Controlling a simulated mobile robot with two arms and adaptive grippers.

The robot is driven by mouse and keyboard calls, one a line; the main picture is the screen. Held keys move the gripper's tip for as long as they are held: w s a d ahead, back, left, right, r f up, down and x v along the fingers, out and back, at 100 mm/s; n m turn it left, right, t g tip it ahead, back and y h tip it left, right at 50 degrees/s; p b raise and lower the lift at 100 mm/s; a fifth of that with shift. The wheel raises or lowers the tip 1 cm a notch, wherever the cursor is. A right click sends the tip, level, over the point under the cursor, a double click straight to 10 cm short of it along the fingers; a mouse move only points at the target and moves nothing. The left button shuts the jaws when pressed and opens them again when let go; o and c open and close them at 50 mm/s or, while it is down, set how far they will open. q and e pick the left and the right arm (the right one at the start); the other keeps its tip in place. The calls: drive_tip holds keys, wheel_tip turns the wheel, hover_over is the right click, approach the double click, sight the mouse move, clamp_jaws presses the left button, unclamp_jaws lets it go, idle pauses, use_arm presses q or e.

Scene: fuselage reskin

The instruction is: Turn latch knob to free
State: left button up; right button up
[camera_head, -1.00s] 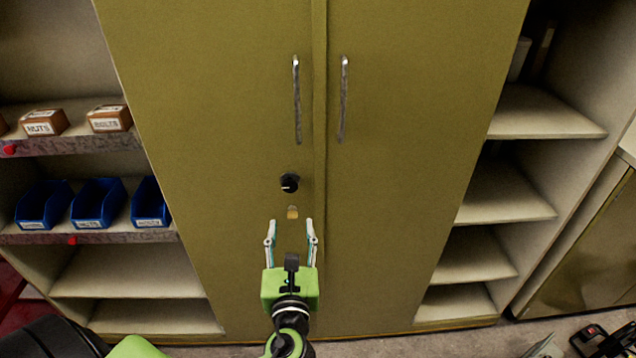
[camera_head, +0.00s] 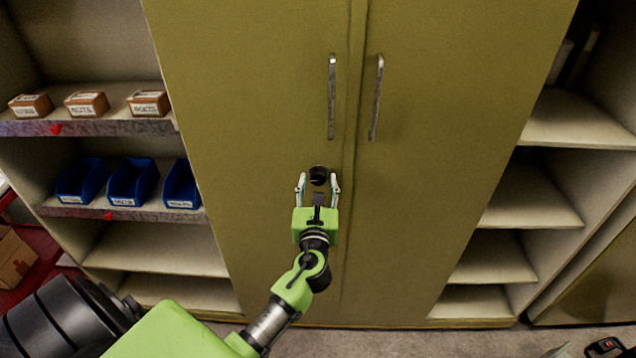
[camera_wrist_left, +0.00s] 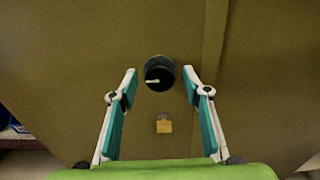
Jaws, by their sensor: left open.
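The black latch knob (camera_head: 319,175) sits on the left door of the olive cabinet (camera_head: 250,110), below the door handle. In the left wrist view the knob (camera_wrist_left: 159,74) shows a pale pointer mark toward the left, and a small brass-coloured plate (camera_wrist_left: 164,124) lies below it. My left gripper (camera_head: 319,180) is open, with its fingertips on either side of the knob in the head view. In the left wrist view the gripper (camera_wrist_left: 159,78) has its two teal-padded fingers apart, with gaps to the knob on both sides. My right gripper is not in view.
Two vertical metal handles, left (camera_head: 332,97) and right (camera_head: 376,98), stand above the knob. Shelves with blue bins (camera_head: 131,182) and small boxes (camera_head: 87,103) are at left. Shelves (camera_head: 525,200) at right look mostly empty.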

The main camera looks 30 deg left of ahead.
use_arm(q)
drive_tip(key=c, duration=1.1)
drive_tip(key=shift+o, duration=0.2)
drive_tip(key=shift+n, duration=0.4)
drive_tip(key=n+b, duration=0.2)
drive_tip(key=n, duration=0.1)
drive_tip(key=shift+f+n, duration=0.1)
drive_tip(key=shift+n, duration=0.3)
drive_tip(key=n+b, duration=0.2)
drive_tip(key=n, duration=0.2)
drive_tip(key=shift+s+a+f+n, duration=0.1)
drive_tip(key=shift+n, duration=0.2)
drive_tip(key=n+b, duration=0.2)
drive_tip(key=n, duration=0.3)
drive_tip(key=shift+a+n+b, duration=0.1)
drive_tip(key=shift+n+b, duration=0.75)
drive_tip(key=shift+n, duration=1.05)
